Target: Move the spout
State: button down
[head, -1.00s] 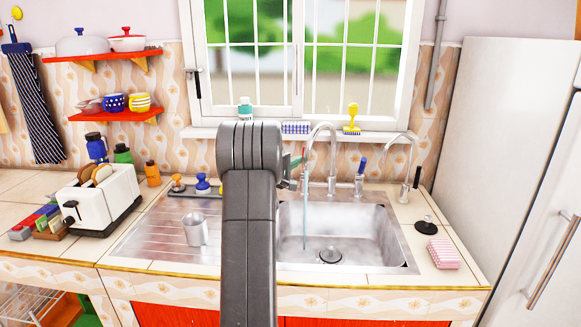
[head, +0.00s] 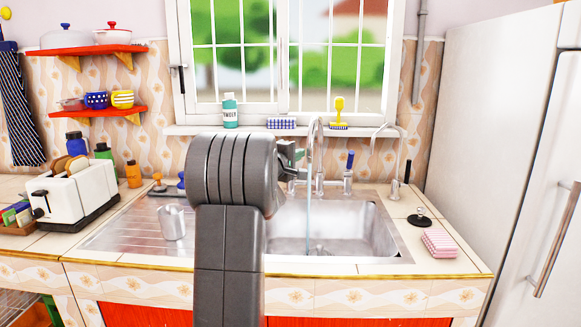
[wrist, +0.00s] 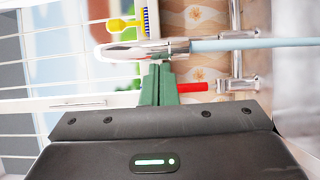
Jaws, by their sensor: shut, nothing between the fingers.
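The chrome spout (head: 315,150) arches up behind the sink in the head view, with a thin bluish water stream (head: 308,228) falling from it into the basin. In the wrist view, turned sideways, the spout (wrist: 140,49) crosses just beyond my fingertips. My gripper (head: 299,154) is left of the spout, up at its curved part. Its green fingers (wrist: 158,72) are closed together and empty. Their tips are at the spout and appear to touch it; exact contact is hard to tell. A red tap handle (wrist: 195,87) shows beside the fingers in the wrist view.
The steel sink (head: 385,235) holds the falling water. A metal cup (head: 171,223) is on the drainboard, left of my arm. The window sill (head: 200,130) is behind.

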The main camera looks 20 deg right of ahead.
aim_at(308, 157)
jog(key=s+d+b, duration=0.1)
jog(key=b, duration=0.1)
jog(key=s+d+b, duration=0.1)
jog(key=shift+d+f+b, duration=0.2)
jog(key=shift+d+b, duration=0.05)
jog(key=shift+b, duration=0.15)
jog(key=shift+s+d+r+b, duration=0.2)
jog(key=shift+s+d+b, duration=0.3)
jog(key=shift+d+b, duration=0.45)
jog(key=shift+a, duration=0.1)
jog(key=a+b, duration=0.1)
jog(key=a, duration=0.3)
jog(key=shift+a+b, duration=0.35)
jog(key=shift+b, duration=0.05)
jog(key=s+a+b, duration=0.1)
jog(key=s+a, duration=0.2)
jog(key=s, duration=0.5)
jog(key=shift+s+a, duration=0.15)
jog(key=shift+s, duration=0.1)
jog(key=shift+w, duration=0.1)
